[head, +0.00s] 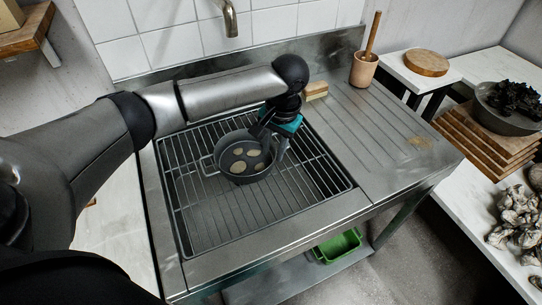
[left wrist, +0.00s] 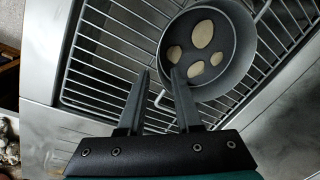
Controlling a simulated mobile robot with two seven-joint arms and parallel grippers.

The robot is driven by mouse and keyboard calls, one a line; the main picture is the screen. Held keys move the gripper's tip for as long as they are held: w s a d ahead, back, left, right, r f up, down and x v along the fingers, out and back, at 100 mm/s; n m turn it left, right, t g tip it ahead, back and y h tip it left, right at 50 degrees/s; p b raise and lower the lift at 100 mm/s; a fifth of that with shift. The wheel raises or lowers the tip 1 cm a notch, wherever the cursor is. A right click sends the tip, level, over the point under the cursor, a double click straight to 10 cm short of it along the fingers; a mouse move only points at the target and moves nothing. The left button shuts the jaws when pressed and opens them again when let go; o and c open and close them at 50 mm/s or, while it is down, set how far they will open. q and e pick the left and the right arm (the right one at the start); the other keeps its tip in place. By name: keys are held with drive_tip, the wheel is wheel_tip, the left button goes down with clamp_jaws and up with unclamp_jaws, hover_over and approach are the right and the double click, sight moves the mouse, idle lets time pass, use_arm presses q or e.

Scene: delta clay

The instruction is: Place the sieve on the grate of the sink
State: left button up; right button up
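The sieve (head: 244,174) is a dark round vessel with wire loop handles and several pale flat pieces inside. It sits upright, seemingly resting on the grate (head: 205,215) of the metal sink; its underside is hidden. In the left wrist view the sieve (left wrist: 238,62) is at the upper right over the grate bars (left wrist: 110,62). My left gripper (head: 268,133) is at the sieve's far right rim. Its fingers (left wrist: 161,72) are apart, one overlapping the sieve's side and one outside it, with part of a wire handle between them. My right gripper is out of view.
A brush (head: 316,91) lies behind the sink, and a pot with a wooden pestle (head: 363,70) stands on the ribbed drainboard (head: 385,130). The faucet (head: 230,18) hangs above the back. A green bin (head: 338,246) is below. The grate's front and right are clear.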

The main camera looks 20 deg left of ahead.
use_arm(q)
wheel_tip(320, 180, up, 6)
drive_tip(key=p, duration=0.1)
drive_tip(key=shift+d+r, duration=0.15)
drive_tip(key=shift+d, duration=0.3)
